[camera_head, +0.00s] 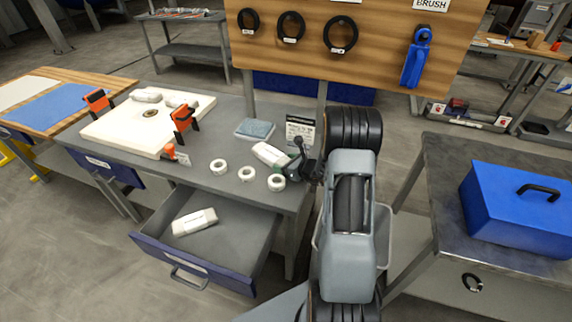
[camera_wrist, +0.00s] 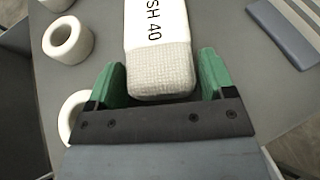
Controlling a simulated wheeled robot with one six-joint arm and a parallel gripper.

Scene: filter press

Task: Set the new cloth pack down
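A white cloth pack (camera_head: 272,154) lies on the grey workbench (camera_head: 232,193) near its right end. In the wrist view the pack (camera_wrist: 160,45) has a white band reading "SH 40" and a woven beige end. My gripper (camera_wrist: 163,75) has green fingers spread on either side of that end. A narrow gap shows on the right side; contact on the left cannot be told. In the head view my gripper (camera_head: 287,168) is low over the bench. A second white pack (camera_head: 194,221) lies in the open drawer (camera_head: 228,220).
Three white rings (camera_head: 246,174) stand along the bench's front edge. A folded blue cloth (camera_head: 255,129) and a printed card (camera_head: 300,131) are behind the pack. A white plate (camera_head: 148,122) with orange clamps (camera_head: 183,119) is at left. A blue toolbox (camera_head: 515,211) stands on the right table.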

